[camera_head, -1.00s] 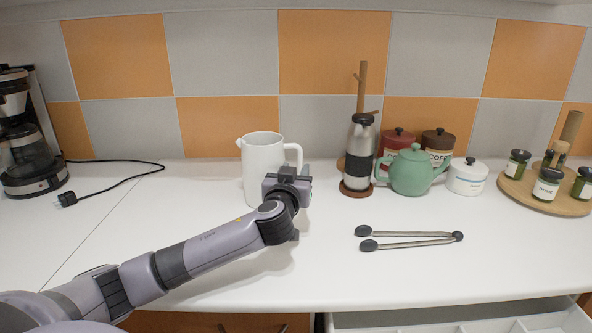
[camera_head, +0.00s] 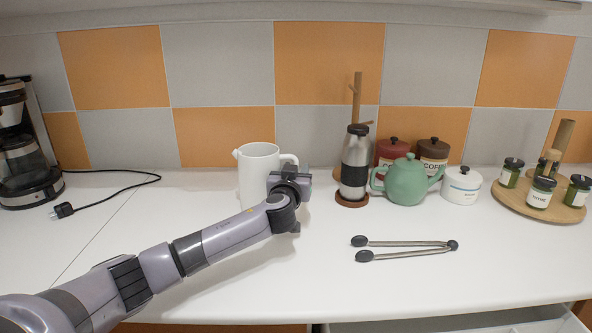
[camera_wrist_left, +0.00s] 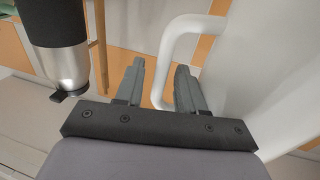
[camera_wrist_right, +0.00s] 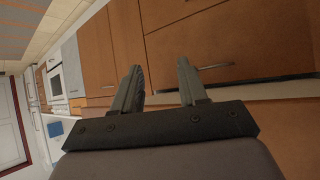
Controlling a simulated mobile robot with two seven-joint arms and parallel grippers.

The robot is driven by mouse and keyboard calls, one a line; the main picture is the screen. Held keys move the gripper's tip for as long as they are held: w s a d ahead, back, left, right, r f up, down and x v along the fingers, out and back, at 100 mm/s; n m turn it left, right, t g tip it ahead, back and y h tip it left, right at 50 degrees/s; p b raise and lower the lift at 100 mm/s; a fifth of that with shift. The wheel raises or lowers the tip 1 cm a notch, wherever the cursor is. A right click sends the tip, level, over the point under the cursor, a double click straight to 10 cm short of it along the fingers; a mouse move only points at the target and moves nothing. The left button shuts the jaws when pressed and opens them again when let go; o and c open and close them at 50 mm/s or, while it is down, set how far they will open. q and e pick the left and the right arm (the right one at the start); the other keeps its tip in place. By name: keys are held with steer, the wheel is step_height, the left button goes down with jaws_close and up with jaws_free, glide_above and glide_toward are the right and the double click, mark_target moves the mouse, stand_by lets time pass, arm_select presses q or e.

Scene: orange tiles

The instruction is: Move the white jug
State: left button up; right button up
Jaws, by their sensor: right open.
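The white jug (camera_head: 257,172) stands upright on the counter, left of centre, its spout to the left and its handle to the right. My left gripper (camera_head: 290,174) is at the jug's right side by the handle and hides part of the jug. In the left wrist view the two fingers (camera_wrist_left: 160,88) are apart. The jug's handle (camera_wrist_left: 177,45) runs down toward the gap between them; I cannot tell if it touches a finger. The jug's wall (camera_wrist_left: 265,60) fills the right side. My right gripper (camera_wrist_right: 160,88) is open and empty, facing cabinet fronts.
A steel flask (camera_head: 355,163) and a green teapot (camera_head: 406,182) stand right of the jug. Tongs (camera_head: 405,248) lie in front of them. A coffee maker (camera_head: 22,150) is at far left, its cord (camera_head: 120,182) on the counter. An open drawer (camera_head: 470,322) shows below.

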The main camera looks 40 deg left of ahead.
arm_select(q)
steer(key=shift+w+a, duration=0.15)
steer(key=shift+w, duration=0.1)
jaws_close()
steer(key=shift+s+f, duration=0.1)
arm_select(e)
steer(key=shift+d, duration=0.1)
